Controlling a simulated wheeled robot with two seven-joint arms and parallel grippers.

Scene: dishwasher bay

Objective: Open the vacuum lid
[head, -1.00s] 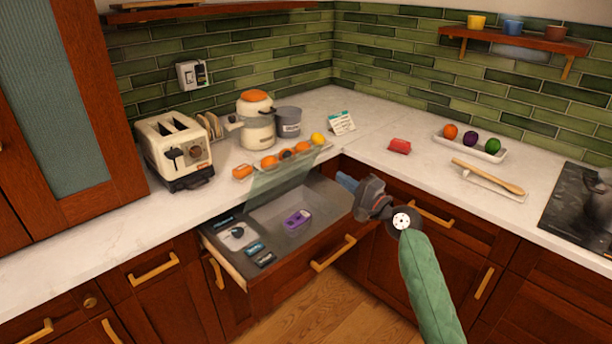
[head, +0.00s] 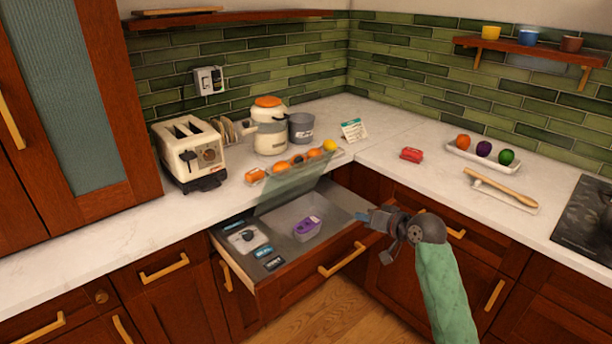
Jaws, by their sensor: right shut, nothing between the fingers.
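The vacuum drawer (head: 300,275) is pulled out below the counter. Its see-through greenish lid (head: 288,192) stands tilted up at the back of the drawer, apart from the basin. A purple item (head: 307,228) lies in the grey basin (head: 335,205). My right gripper (head: 364,215) is shut and empty. It is at the right end of the drawer, well right of the lid and apart from it. My left gripper is not in view.
Small controls (head: 262,252) sit at the drawer's left side. On the counter are a toaster (head: 190,152), an orange-lidded jar (head: 270,135), a grey pot (head: 301,127), a tray of fruit (head: 340,154) and a red item (head: 411,155).

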